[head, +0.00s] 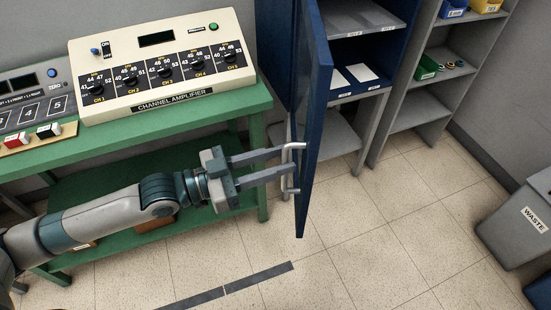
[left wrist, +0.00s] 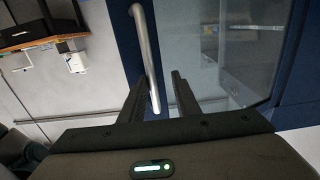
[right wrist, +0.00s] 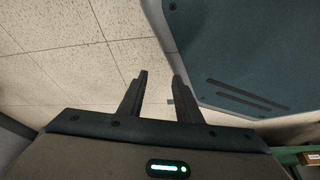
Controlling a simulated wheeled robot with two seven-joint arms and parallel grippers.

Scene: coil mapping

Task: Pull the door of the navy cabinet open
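The navy cabinet (head: 388,18) stands at the top centre of the head view. Its navy door (head: 313,125) is swung outward, and shelves show inside. A pale bar handle (head: 298,146) is on the door's left face; it also shows in the left wrist view (left wrist: 146,45). My left gripper (head: 288,162) is at the handle. Its fingers are apart, with the bar between them and nearer the left finger in the left wrist view. I cannot tell whether they touch it. My right gripper (right wrist: 160,75) is open and empty, with floor beyond its fingers.
A green bench (head: 180,113) with a channel amplifier (head: 160,65) stands left of the door. A grey shelf unit (head: 415,85) is right of the cabinet. A waste bin (head: 520,225) stands at far right. Tiled floor (head: 380,240) before the door is clear.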

